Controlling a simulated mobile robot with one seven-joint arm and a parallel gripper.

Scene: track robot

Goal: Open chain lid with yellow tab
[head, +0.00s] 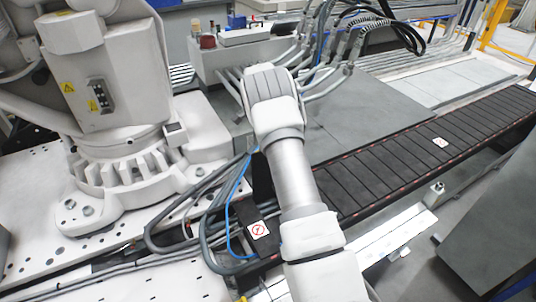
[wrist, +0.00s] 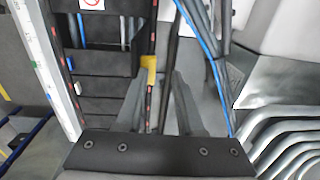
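The yellow tab (wrist: 149,70) shows in the wrist view at the edge of the black cable chain (wrist: 100,88), near my left fingertip. My gripper (wrist: 158,72) points at it with two grey fingers apart and a gap between them. The tab lies toward the left side of that gap; I cannot tell whether a finger touches it. The chain (head: 410,152) runs diagonally to the upper right in the head view. A black lid piece (head: 247,212) with a red-and-white no-sign sticker lies near my arm. The tab and my gripper are not visible in the head view.
Blue and grey cables (head: 215,225) loop beside the chain, and a blue cable (wrist: 204,45) passes right of my fingers. Silver pipes (wrist: 275,130) fill the wrist view's right. A white robot arm base (head: 120,165) stands at left, and a grey cabinet (head: 490,225) at right.

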